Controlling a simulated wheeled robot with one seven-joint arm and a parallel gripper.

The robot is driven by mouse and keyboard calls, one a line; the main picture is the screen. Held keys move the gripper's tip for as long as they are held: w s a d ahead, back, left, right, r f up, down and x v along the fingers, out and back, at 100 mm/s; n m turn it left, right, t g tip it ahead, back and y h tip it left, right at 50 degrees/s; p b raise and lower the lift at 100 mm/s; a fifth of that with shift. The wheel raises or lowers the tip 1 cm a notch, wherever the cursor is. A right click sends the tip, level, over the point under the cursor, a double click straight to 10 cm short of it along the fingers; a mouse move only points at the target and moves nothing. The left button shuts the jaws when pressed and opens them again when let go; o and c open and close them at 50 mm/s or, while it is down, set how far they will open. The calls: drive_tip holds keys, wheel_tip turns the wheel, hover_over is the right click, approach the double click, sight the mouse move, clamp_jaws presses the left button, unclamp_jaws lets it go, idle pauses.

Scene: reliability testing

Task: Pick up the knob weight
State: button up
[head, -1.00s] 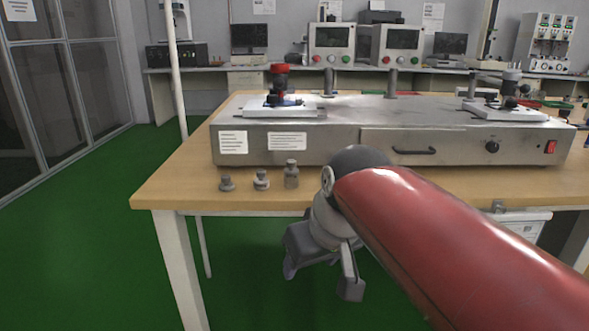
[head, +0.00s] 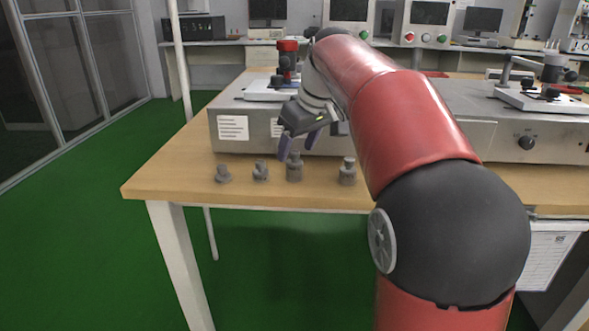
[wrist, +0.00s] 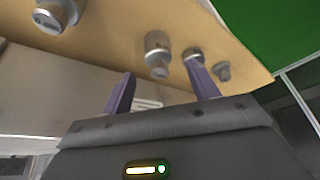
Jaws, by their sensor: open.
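Several grey metal knob weights stand upright in a row along the front edge of the wooden table. In the head view they are a small one (head: 223,174) at left, another small one (head: 260,171), a taller one (head: 294,168) and a thick one (head: 347,172) at right. My gripper (head: 298,150) is open and empty, above and just behind the taller weight. In the wrist view the taller weight (wrist: 157,58) shows between the two purple fingers (wrist: 159,72), apart from them. The second weight (wrist: 193,54) is partly behind the right finger.
A long steel apparatus (head: 233,146) stands on the wooden table (head: 180,166) close behind the weights and my gripper. The table's front edge is just before the weights. The tabletop to their left is clear.

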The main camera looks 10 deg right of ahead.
sight(295, 152)
drive_tip(key=x, duration=0.3)
drive_tip(key=shift+w+f, duration=0.1)
drive_tip(key=shift+f, duration=0.05)
drive_tip(key=shift+c, duration=0.2)
clamp_jaws()
wheel_tip(295, 152, up, 20)
drive_tip(key=p, duration=0.4)
idle(0.4)
